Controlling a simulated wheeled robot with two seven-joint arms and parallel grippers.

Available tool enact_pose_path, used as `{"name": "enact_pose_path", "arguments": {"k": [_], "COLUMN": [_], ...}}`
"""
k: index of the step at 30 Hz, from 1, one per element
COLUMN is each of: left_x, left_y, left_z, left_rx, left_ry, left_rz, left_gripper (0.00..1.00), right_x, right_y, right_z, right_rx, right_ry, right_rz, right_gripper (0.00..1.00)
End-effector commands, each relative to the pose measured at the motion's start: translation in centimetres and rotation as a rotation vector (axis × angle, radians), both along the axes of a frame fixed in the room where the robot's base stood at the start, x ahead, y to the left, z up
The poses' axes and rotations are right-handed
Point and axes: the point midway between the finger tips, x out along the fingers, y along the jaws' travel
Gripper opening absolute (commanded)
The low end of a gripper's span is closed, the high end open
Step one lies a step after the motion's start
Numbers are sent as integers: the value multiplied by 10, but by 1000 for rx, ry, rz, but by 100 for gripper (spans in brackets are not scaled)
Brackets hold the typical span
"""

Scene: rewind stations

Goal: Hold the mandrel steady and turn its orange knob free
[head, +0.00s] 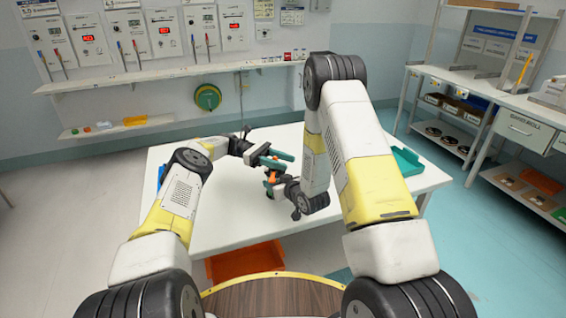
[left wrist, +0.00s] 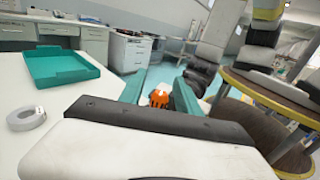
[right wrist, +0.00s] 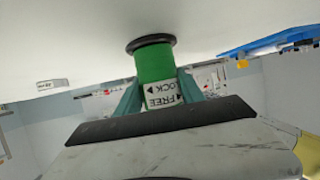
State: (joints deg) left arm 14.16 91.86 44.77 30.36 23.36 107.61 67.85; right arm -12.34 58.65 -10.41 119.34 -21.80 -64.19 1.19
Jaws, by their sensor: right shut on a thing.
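The mandrel (right wrist: 155,63) is a green cylinder with a black flange and a white label reading LOCK and FREE, upside down in the right wrist view. My right gripper (right wrist: 160,90) is shut on it, one teal finger on each side. The orange knob (left wrist: 158,98) shows between the fingers of my left gripper (left wrist: 160,92), with a small gap visible beside it. In the head view the left gripper (head: 276,158) has its teal fingers apart, close to the orange part (head: 271,178). The right gripper's fingers are mostly hidden there.
The white table (head: 235,215) is mostly clear. A teal tray (head: 407,161) lies at its right and a blue item (head: 162,174) at its left. A grey-white ring (left wrist: 26,118) lies near the tray. An orange bin (head: 243,262) is below the front edge.

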Motion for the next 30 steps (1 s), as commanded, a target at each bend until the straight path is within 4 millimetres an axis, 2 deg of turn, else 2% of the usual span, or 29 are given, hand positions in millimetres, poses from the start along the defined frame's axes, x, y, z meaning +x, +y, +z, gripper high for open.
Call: {"name": "enact_pose_path", "arguments": {"k": [4,7,15,21,30], "left_x": [0,0,0,0,0], "left_y": [0,1,0,0,0], "left_z": [4,14,66,93,100], "left_rx": [-1,-2,1,0,-1], "left_ry": [-2,-3,-4,-1,1], "left_rz": [0,-1,-1,0,0], "left_gripper": [39,39,39,39,39], "right_x": [0,0,0,0,0], "right_y": [0,0,-1,-1,-1], "right_z": [0,0,0,0,0], "right_rx": [0,0,0,-1,-1], "right_ry": [-1,-1,0,0,0], "right_rz": [0,-1,-1,-2,-2], "right_gripper": [0,0,0,0,0]}}
